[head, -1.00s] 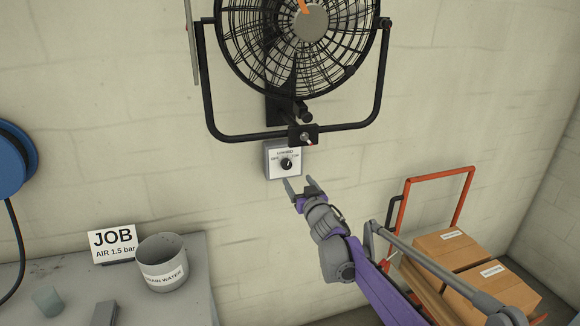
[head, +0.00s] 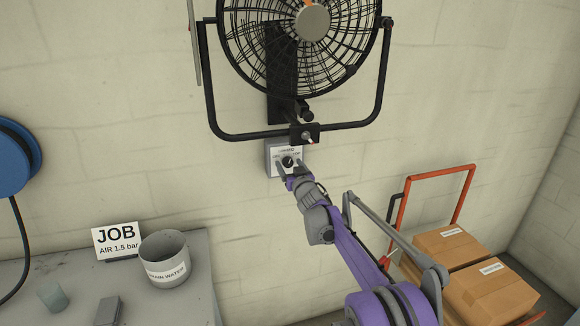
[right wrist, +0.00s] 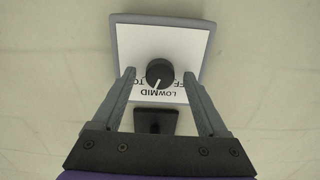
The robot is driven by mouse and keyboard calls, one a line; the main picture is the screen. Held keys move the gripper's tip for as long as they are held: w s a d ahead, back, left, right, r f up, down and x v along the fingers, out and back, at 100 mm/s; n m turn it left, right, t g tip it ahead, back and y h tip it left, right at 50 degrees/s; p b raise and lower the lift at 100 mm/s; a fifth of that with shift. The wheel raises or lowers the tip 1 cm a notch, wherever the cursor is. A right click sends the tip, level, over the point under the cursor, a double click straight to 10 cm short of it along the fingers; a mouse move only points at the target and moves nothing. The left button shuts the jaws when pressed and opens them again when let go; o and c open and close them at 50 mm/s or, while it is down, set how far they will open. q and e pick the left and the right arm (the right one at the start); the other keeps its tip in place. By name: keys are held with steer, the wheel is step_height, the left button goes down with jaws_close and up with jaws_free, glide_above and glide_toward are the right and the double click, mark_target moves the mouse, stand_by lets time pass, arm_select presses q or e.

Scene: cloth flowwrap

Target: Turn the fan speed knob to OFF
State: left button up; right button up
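The fan speed knob (head: 288,161) is a black round knob with a white pointer line on a white-faced grey switch box (head: 270,160) on the wall under the fan. In the right wrist view the knob (right wrist: 159,72) lies between the fingertips, with a gap on each side, and lettering such as LOW and MID shows beside it. My right gripper (right wrist: 160,76) is open around the knob, not visibly touching it. It also shows in the head view (head: 289,167) at the box's front. My left gripper is not in view.
The black wall fan (head: 312,20) and its bracket (head: 345,130) hang just above the box. A grey bench with a bucket (head: 165,258) and a JOB sign (head: 117,240) is at lower left. A trolley with cardboard boxes (head: 490,290) is at right.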

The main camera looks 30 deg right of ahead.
jaws_close()
steer(key=shift+n, duration=0.4)
steer(key=n+p, duration=0.1)
steer(key=n, duration=0.2)
steer(key=shift+n, duration=0.4)
steer(key=n, duration=0.3)
steer(key=shift+n+p, duration=0.3)
steer(key=shift+p, duration=0.1)
steer(key=n+p, duration=0.1)
steer(key=n, duration=0.3)
steer(key=shift+a, duration=0.1)
steer(key=shift+n+p, duration=0.7)
steer(key=shift+n, duration=1.1)
